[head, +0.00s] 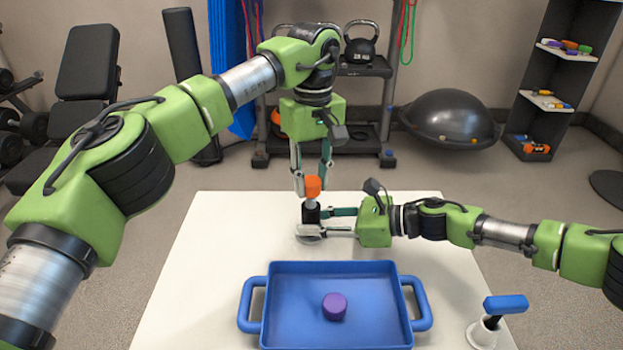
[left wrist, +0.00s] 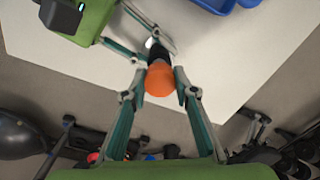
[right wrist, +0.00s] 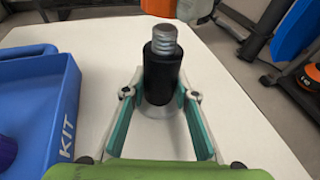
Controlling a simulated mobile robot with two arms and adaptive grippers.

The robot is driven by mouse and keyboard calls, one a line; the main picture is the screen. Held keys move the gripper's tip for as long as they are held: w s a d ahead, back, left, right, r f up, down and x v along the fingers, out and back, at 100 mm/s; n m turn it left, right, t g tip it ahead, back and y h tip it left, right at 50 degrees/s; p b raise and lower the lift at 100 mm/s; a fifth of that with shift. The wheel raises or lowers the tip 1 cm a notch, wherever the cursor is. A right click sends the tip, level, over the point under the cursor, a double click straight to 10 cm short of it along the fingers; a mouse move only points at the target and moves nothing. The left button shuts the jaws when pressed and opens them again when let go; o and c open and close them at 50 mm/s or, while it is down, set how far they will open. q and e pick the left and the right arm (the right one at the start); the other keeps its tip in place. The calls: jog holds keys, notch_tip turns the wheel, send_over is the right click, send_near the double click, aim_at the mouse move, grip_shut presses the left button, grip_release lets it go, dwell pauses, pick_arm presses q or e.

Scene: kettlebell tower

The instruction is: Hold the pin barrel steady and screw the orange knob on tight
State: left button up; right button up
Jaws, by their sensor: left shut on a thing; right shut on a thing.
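The black pin barrel (head: 311,214) stands upright on a grey round base (head: 306,238) on the white table. My right gripper (head: 330,222) is shut on it from the right side. In the right wrist view the barrel (right wrist: 161,75) sits between the fingers, with a bare silver threaded stud (right wrist: 164,40) on top. My left gripper (head: 313,181) points down from above and is shut on the orange knob (head: 313,188). The knob (right wrist: 160,7) appears above the stud with a gap in the right wrist view. In the left wrist view the knob (left wrist: 159,80) hides part of the barrel.
A blue tray (head: 280,335) with a purple knob (head: 334,307) lies at the table front. A blue-handled tool (head: 506,304) stands in a white holder (head: 483,333) at the front right. The white table (head: 215,240) is clear left of the barrel.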

aim_at(310, 184)
pick_arm(q)
jog(key=shift+f, duration=1.85)
dwell(0.3)
jog(key=m, duration=1.3)
jog(key=shift+m, duration=0.4)
jog(key=o, duration=1.3)
jog(key=shift+a, duration=0.1)
